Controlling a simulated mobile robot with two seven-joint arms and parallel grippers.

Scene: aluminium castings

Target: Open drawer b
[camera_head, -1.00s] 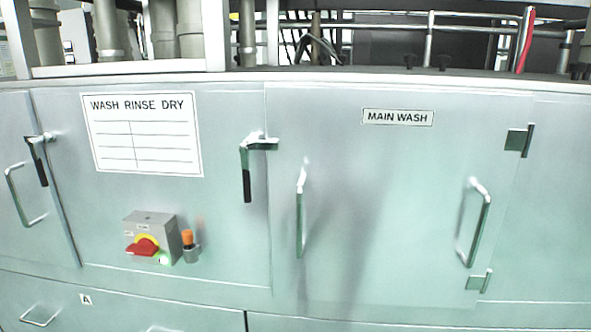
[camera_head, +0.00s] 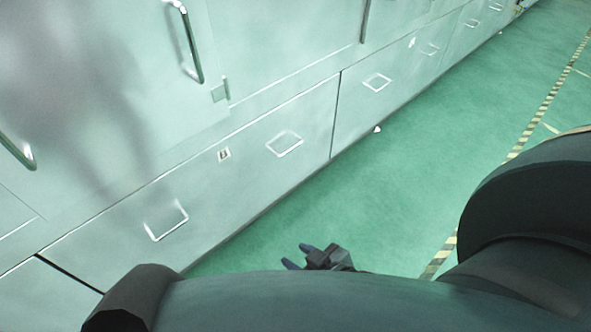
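Drawer b (camera_head: 232,190) is a long pale panel low on the machine front, with a small label (camera_head: 224,155) that appears to read B. It looks flush with the panels around it. It has two metal loop handles, a left one (camera_head: 166,222) and a right one (camera_head: 284,143). My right gripper (camera_head: 297,256) is low over the green floor, in front of the drawer and apart from it. Its two dark fingers are spread with nothing visible between them. My own arm hides the floor below and the drawer's lower left corner. My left gripper is not in view.
Another drawer (camera_head: 355,108) with loop handles adjoins on the right. Cabinet doors with bar handles (camera_head: 188,45) are above. The green floor (camera_head: 420,140) is open to the right, with a yellow-black striped line (camera_head: 535,118) along it.

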